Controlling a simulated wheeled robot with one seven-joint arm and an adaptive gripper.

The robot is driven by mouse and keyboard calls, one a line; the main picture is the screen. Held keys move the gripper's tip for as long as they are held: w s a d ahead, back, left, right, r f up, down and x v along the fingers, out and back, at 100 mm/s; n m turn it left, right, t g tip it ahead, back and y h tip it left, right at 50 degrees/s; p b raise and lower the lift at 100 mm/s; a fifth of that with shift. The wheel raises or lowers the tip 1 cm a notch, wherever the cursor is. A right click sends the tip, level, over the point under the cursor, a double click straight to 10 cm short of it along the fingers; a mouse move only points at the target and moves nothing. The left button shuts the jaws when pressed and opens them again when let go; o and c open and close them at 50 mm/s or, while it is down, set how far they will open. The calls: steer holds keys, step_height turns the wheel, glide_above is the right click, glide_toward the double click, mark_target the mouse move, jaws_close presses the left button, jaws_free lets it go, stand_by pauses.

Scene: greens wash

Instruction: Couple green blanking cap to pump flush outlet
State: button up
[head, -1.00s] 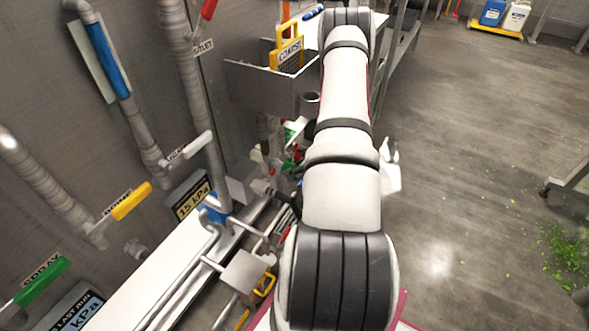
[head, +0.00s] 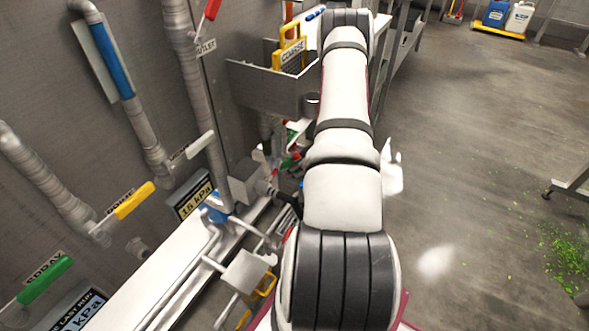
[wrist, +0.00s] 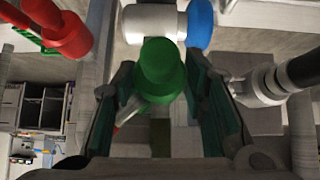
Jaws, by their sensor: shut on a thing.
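The green blanking cap (wrist: 162,72) is between the two dark fingers of my gripper (wrist: 160,84) in the wrist view, and the gripper is shut on it. A white pipe fitting (wrist: 148,24) with a blue end (wrist: 200,26) lies just beyond the cap at the top of that view. I cannot tell whether the cap touches it, or which fitting is the pump flush outlet. In the head view my arm hides the gripper and the cap.
Red fittings (wrist: 62,30) stand at upper left of the wrist view, and a grey fitting with a black hose (wrist: 268,84) is close on the right. In the head view, wall pipes and a yellow-handled valve (head: 134,200) are left; open floor (head: 470,150) is right.

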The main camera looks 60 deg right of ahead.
steer(key=shift+w, duration=0.65)
steer(key=shift+s, duration=0.1)
steer(key=shift+s+d+p, duration=0.1)
steer(key=shift+s+p, duration=0.5)
steer(key=shift+s, duration=0.95)
steer(key=shift+p, duration=0.45)
stand_by(0.8)
steer(key=shift+w+a+r, duration=0.1)
steer(key=shift+w+a, duration=0.05)
steer(key=shift+w, duration=0.85)
steer(key=shift+w+a, duration=0.15)
steer(key=shift+w, duration=0.8)
